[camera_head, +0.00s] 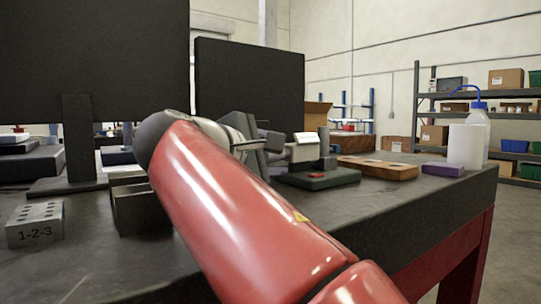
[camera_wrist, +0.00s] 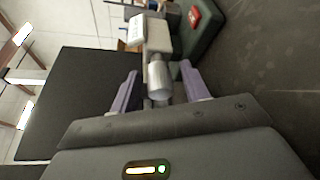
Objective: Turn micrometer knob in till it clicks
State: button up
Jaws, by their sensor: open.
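The micrometer has a white body (camera_head: 306,148) and stands on a dark green base (camera_head: 318,179). In the wrist view its pale body (camera_wrist: 157,35) leads to a silver cylindrical knob (camera_wrist: 159,79), end towards the camera. My gripper (camera_wrist: 159,70) is open, with one purple finger on each side of the knob. A gap shows on both sides, and neither finger visibly touches it. In the head view my gripper (camera_head: 273,150) is beside the micrometer's left end, and my arm and gripper hide most of the knob.
A red block (camera_wrist: 195,16) is on the green base. A wooden block with holes (camera_head: 378,169), a purple block (camera_head: 443,169) and a white bottle (camera_head: 478,130) stand to the right. A 1-2-3 block (camera_head: 36,224) and dark metal block (camera_head: 140,208) are left. The front tabletop is clear.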

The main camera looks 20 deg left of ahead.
jog(key=shift+s, duration=0.1)
jog(key=v, duration=0.7)
jog(key=shift+s+a+r, duration=0.1)
jog(key=shift+s+a, duration=0.05)
jog(key=shift+s, duration=0.15)
